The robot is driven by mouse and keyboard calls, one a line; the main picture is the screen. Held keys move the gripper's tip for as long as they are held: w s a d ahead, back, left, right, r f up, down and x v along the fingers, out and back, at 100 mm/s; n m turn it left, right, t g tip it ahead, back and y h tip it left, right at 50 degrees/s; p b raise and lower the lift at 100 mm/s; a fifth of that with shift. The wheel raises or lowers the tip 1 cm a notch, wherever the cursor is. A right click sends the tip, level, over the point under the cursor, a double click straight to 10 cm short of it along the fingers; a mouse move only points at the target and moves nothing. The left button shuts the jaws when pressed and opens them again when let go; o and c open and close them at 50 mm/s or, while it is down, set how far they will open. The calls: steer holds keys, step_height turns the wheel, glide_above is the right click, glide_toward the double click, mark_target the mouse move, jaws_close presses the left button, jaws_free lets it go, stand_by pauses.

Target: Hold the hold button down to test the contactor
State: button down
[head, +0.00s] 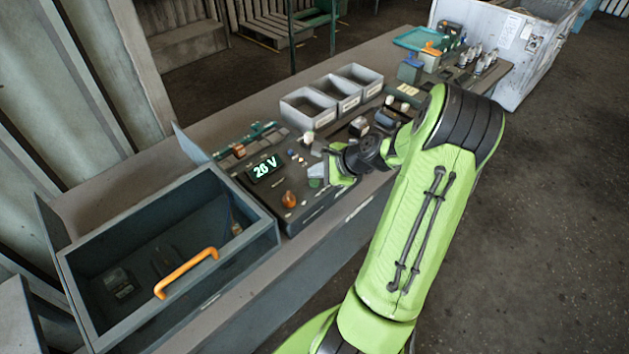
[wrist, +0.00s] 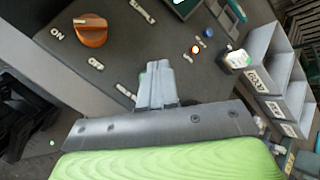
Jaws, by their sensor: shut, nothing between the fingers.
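The dark control panel (head: 262,190) stands on the bench with a lit display (head: 264,168) reading 26 V. My gripper (head: 318,176) is over the panel's right part, its grey fingers closed together and empty. In the wrist view, the shut fingertips (wrist: 156,70) point down at the panel face. A sliver of green (wrist: 142,79) shows beside the fingertips; it may be the hold button, mostly hidden behind them. I cannot tell whether the fingers touch or press it. An orange rotary knob (wrist: 92,34) has an ON mark beside it; it also shows in the head view (head: 289,199).
A glowing orange lamp (wrist: 195,49) and a blue button (wrist: 208,32) are on the panel. An open-topped dark box (head: 250,245) with an orange handle (head: 187,272) stands left. Grey bins (head: 309,110) stand behind, and various parts crowd the bench to the right.

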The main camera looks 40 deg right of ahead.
mark_target(317, 183)
stand_by(0.3)
steer(key=shift+f, duration=0.4)
steer(key=shift+f+b, duration=0.35)
steer(key=shift+f, duration=0.1)
stand_by(0.4)
steer(key=shift+r, duration=0.1)
stand_by(1.9)
steer(key=shift+r+p, duration=0.8)
steer(key=shift+p, duration=0.1)
step_height(317, 183, up, 5)
steer(key=p, duration=0.5)
steer(key=shift+r, duration=0.1)
